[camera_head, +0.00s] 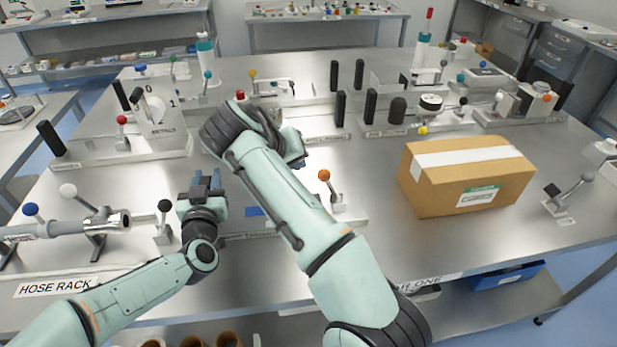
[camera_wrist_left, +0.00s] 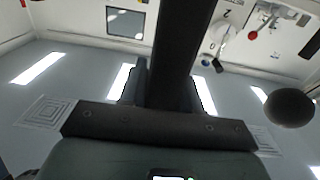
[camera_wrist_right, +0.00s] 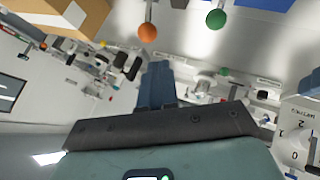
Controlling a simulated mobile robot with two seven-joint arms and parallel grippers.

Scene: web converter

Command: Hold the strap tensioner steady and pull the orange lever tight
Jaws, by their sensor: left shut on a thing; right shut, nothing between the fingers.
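The strap tensioner's base (camera_head: 250,236) lies at the front of the bench, with a partly covered label. Its orange-knobbed lever (camera_head: 324,176) stands upright at the right end; the orange knob also shows in the right wrist view (camera_wrist_right: 147,32). My left gripper (camera_head: 205,183) is at the left end, shut on a dark upright bar (camera_wrist_left: 180,50), which fills the left wrist view between the fingers. My right gripper (camera_wrist_right: 158,82) is shut and empty, apart from the orange knob. In the head view my right arm mostly hides it and the middle of the tensioner.
A black-knobbed lever (camera_head: 164,206) stands just left of my left gripper. A hose rack (camera_head: 60,230) is further left. A cardboard box (camera_head: 468,175) sits to the right. Several fixtures with levers fill the back. A green knob (camera_wrist_right: 216,18) is near the orange one in the right wrist view.

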